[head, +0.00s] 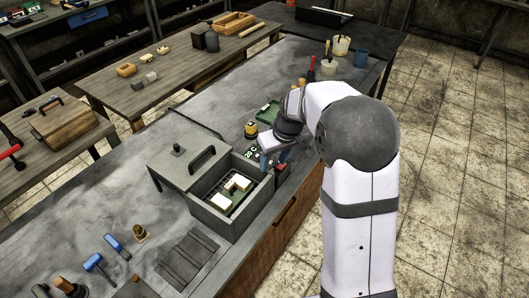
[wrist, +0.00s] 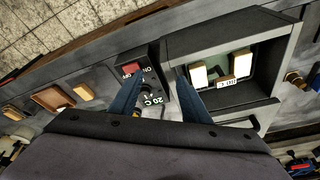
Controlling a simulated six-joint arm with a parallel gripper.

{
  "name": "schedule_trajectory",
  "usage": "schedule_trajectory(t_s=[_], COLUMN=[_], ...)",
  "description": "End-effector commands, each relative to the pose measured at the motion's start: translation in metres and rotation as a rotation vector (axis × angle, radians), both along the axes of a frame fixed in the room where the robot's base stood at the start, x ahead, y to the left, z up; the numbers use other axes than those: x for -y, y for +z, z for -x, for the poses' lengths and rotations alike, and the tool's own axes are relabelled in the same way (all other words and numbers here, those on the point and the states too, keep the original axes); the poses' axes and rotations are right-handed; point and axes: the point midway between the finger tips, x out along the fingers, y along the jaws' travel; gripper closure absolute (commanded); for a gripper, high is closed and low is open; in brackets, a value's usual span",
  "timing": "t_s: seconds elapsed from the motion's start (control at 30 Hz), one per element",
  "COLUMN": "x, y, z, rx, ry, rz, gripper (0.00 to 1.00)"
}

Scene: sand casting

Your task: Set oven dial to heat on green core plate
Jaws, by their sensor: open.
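The oven is a grey box (head: 213,212) on the workbench, and it also shows in the wrist view (wrist: 268,38). Inside lies the green core plate (head: 216,203) with white cores on it; in the wrist view a small label is in front of the plate. Beside the oven is its dark control panel (wrist: 155,56), with a red ON/OFF switch (wrist: 131,68) and a "20 C" marking (wrist: 152,99). The dial is largely hidden or too small to make out. My gripper (wrist: 160,76) is open, its blue fingers over the panel, apparently empty. Contact with the dial cannot be told.
The oven's lid (head: 180,162) with a black handle lies to its left on the bench.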

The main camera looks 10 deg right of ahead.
Motion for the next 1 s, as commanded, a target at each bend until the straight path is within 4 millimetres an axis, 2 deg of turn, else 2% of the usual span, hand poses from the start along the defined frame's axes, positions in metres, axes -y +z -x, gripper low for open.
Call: schedule_trajectory(t_s=[0.03,0.1,0.3,0.43,0.67,1.0], x=[0.001,0.002,0.003,0.004,0.003,-0.003], y=[-0.002,-0.003,-0.006,-0.006,-0.01,-0.043], z=[-0.018,-0.038,-0.074,-0.082,-0.084,-0.096], rx=[0.02,0.048,0.1,0.113,0.114,0.111], ry=[0.017,0.042,0.087,0.098,0.099,0.1], rz=[-0.002,-0.003,-0.002,-0.002,-0.002,-0.002], gripper=[0.57,0.57,0.57,0.57,0.57,0.57])
